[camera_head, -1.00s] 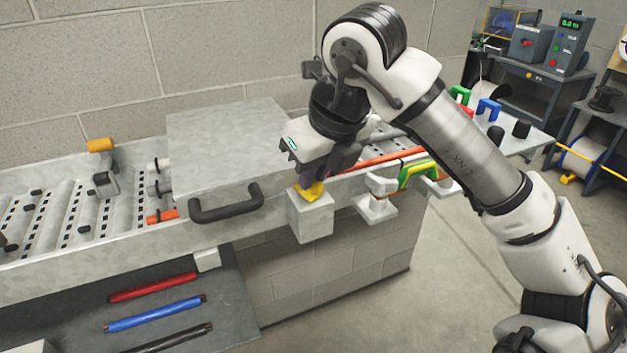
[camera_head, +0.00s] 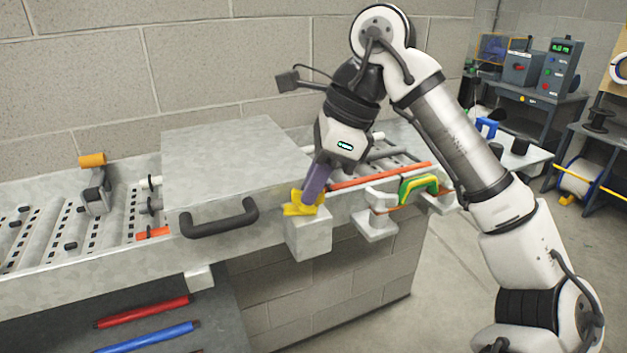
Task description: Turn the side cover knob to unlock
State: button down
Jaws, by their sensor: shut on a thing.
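The yellow knob (camera_head: 300,204) sits on top of a pale grey block (camera_head: 308,238) fixed to the front side of the conveyor. My gripper (camera_head: 312,190) comes down from above and right, its purple fingers closed at the knob. The fingers hide part of the knob, so its exact angle is hard to read. The grey cover (camera_head: 225,150) with a black handle (camera_head: 220,217) lies flat and closed over the rollers, just left of the knob.
A white bracket (camera_head: 375,222) and a green and yellow handle (camera_head: 418,187) stand right of the block. An orange-topped lever (camera_head: 93,162) stands on the rollers at left. Red (camera_head: 143,311) and blue (camera_head: 150,342) rods lie on a lower panel. The floor at right is open.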

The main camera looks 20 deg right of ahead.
jog(key=n+g+p, duration=0.1)
jog(key=n, duration=0.2)
jog(key=shift+w+r, duration=0.15)
jog(key=shift+n+g+p, duration=0.3)
jog(key=shift+n+p, duration=0.35)
jog(key=shift+n, duration=0.05)
jog(key=c, duration=1.5)
grip_release()
jog(key=shift+o, duration=0.2)
